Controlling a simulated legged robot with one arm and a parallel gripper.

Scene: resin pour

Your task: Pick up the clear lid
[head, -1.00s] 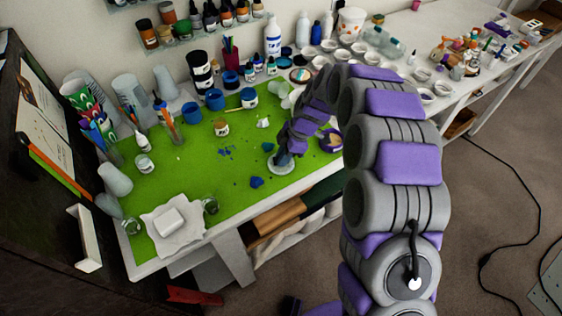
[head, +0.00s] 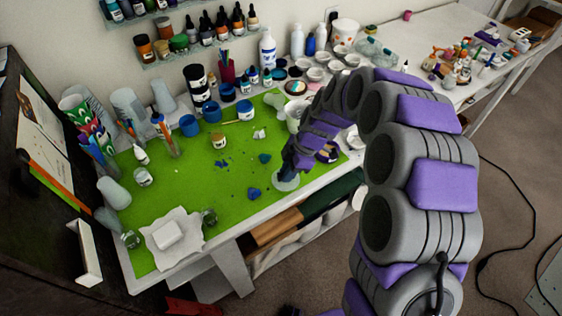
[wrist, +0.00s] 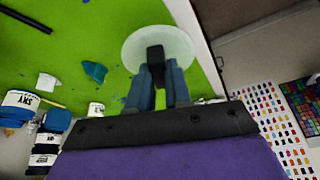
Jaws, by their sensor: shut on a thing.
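The clear lid (wrist: 150,43) is a pale, see-through disc in front of my fingers in the wrist view. It also shows in the head view (head: 287,183) under my gripper, at the front edge of the green mat. My gripper (wrist: 156,62) is shut on the lid, with its two blue-grey fingers close together at the disc's middle. In the head view my gripper (head: 288,172) points down onto the lid, and the fingertips are partly hidden. I cannot tell whether the lid touches the mat or is just above it.
The green mat (head: 190,185) covers the white table. Blue scraps (head: 254,193) lie left of the lid. A white block on a cloth (head: 168,234) is at front left. The front-middle mat is mostly clear.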

